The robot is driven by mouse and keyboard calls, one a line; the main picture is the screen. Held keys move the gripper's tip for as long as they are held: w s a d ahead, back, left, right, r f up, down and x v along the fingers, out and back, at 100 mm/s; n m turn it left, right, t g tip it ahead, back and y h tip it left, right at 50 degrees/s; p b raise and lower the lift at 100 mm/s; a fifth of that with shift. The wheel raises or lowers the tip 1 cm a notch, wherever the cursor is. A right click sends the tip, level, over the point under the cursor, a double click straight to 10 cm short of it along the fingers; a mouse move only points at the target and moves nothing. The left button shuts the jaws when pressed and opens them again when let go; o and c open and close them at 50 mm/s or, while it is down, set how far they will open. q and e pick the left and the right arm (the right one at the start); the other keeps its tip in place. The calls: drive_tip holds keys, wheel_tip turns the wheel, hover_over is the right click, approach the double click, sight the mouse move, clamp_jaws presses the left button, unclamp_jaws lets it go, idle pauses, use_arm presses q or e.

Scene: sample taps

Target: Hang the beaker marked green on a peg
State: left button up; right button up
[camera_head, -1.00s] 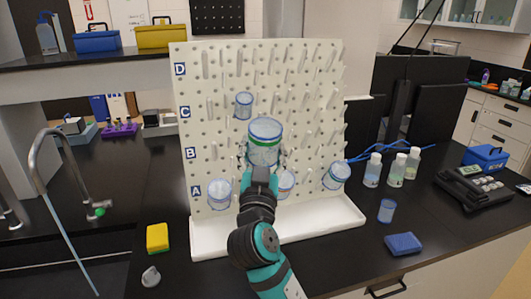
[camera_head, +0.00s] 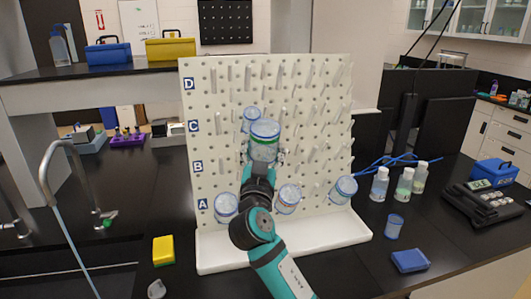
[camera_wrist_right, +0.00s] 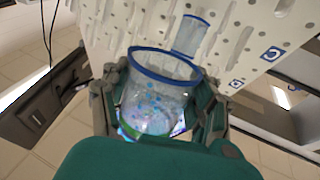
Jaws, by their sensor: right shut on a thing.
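The green-marked beaker (camera_head: 264,142) is clear with a blue rim and a green band. My right gripper (camera_head: 263,167) is shut on it and holds it in front of the pegboard (camera_head: 310,100), between rows B and C. In the wrist view the beaker (camera_wrist_right: 155,95) sits between the fingers of my right gripper (camera_wrist_right: 160,105), its blue rim toward the board. Beyond it hangs another clear beaker (camera_wrist_right: 190,36), near label C; the held beaker partly covers this one (camera_head: 250,115) in the head view. Whether the held beaker touches a peg is unclear. My left gripper is out of view.
Low on the board hang more beakers, left (camera_head: 226,206), middle (camera_head: 289,197) and right (camera_head: 343,189). A white drip tray (camera_head: 290,246) lies below. Several pegs around the held beaker are bare.

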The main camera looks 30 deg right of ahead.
drive_tip(key=shift+w+d+r+p, duration=0.5)
drive_tip(key=shift+w+d+r, duration=0.3)
drive_tip(key=shift+w, duration=2.9)
drive_tip(key=w+d+f+b, duration=0.1)
drive_tip(key=w+f+b, duration=0.3)
drive_tip(key=f+b, duration=0.8)
drive_tip(key=shift+f+b, duration=0.2)
drive_tip(key=shift+b, duration=0.4)
drive_tip(key=shift+d, duration=0.1)
drive_tip(key=o, duration=1.2)
drive_tip(key=shift+o, duration=0.2)
drive_tip(key=shift+s, duration=0.1)
